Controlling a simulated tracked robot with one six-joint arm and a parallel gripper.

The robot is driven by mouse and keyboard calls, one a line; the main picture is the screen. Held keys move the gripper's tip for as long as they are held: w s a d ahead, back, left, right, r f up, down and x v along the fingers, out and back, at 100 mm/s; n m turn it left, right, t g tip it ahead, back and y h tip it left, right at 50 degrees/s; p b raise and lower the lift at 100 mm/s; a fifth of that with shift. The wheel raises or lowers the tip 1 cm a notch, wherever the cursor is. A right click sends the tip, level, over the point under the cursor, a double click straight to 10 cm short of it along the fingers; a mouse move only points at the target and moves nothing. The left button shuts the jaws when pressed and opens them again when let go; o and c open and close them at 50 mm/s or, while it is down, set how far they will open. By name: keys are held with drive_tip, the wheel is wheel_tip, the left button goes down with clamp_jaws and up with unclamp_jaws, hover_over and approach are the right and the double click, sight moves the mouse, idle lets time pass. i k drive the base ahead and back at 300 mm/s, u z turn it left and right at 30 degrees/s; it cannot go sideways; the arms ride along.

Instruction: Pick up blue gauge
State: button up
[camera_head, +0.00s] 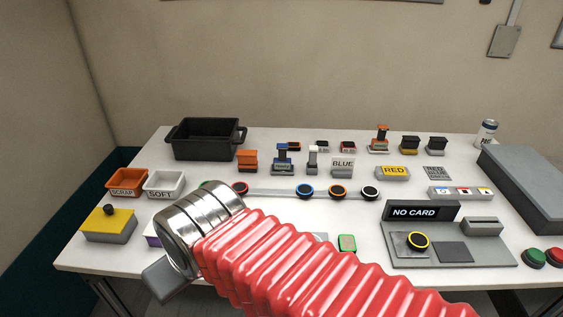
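A small grey device with a blue top (283,158), which looks like the blue gauge, stands upright towards the back of the white table (210,292). My arm, with a red ribbed sleeve and a shiny metal wrist, reaches across the front of the table. The grey end of my gripper (168,281) shows at the front left, well apart from the blue-topped device. Its fingers are not clearly seen, so I cannot tell whether they are open or hold anything.
A black bin (207,154) stands at the back left. Orange SCRAP (127,196) and white SOFT (164,196) trays lie left. An orange-topped block (247,155) and a small grey-white stand (313,156) flank the blue-topped device. A NO CARD display (421,211) stands right.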

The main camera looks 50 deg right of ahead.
sight(283, 164)
drive_tip(key=u, duration=0.05)
drive_tip(key=k, duration=1.3)
drive_tip(key=z, duration=0.5)
drive_tip(key=i, duration=1.5)
drive_tip(key=z, duration=0.05)
